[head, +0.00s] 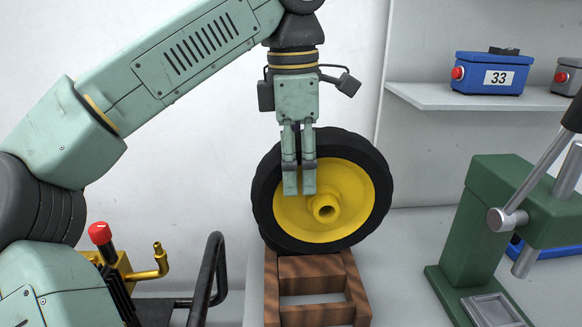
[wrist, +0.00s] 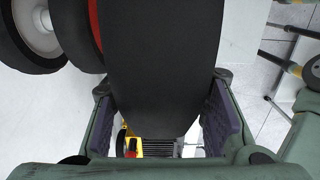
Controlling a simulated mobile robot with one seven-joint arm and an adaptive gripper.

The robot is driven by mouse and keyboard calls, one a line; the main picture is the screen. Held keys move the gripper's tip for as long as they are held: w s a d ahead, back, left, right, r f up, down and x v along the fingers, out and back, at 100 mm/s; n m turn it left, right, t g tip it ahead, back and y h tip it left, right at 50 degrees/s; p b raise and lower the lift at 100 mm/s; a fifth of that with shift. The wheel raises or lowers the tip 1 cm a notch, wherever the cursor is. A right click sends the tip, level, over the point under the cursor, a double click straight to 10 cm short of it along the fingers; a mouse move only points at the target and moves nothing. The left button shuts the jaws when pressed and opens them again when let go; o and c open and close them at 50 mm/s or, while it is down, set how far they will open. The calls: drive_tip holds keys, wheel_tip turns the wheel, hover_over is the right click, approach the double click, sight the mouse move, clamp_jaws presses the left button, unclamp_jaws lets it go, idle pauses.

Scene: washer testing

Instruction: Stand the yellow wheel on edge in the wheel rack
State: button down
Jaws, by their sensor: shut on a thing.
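The yellow wheel (head: 352,190) has a black tyre and a yellow hub and stands upright on edge in the head view. My gripper (head: 299,188) reaches down over the wheel's upper left part and is shut on it. In the wrist view the black tyre (wrist: 165,60) lies between my two finger pads. The wooden wheel rack (head: 318,315), a brown frame with crossbars, is directly below the wheel. The wheel's bottom overlaps the rack's far end in the picture. I cannot tell whether it touches the rack or hangs just above it.
A wheel with a pale hub (wrist: 38,35) and a red-rimmed wheel (wrist: 95,22) show in the wrist view. A green press (head: 500,215) stands right of the rack. A blue box marked 33 (head: 490,75) sits on a shelf (head: 430,97). Bare counter lies between rack and press.

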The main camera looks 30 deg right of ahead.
sight(294, 204)
drive_tip(key=shift+f, duration=3.35)
drive_tip(key=shift+f+b, duration=2.25)
drive_tip(key=shift+f, duration=1.25)
drive_tip(key=c, duration=0.8)
unclamp_jaws()
drive_tip(key=shift+c, duration=0.2)
drive_tip(key=r, duration=0.7)
drive_tip(key=shift+a+r, duration=0.2)
drive_tip(key=shift+r, duration=0.05)
drive_tip(key=shift+f, duration=0.1)
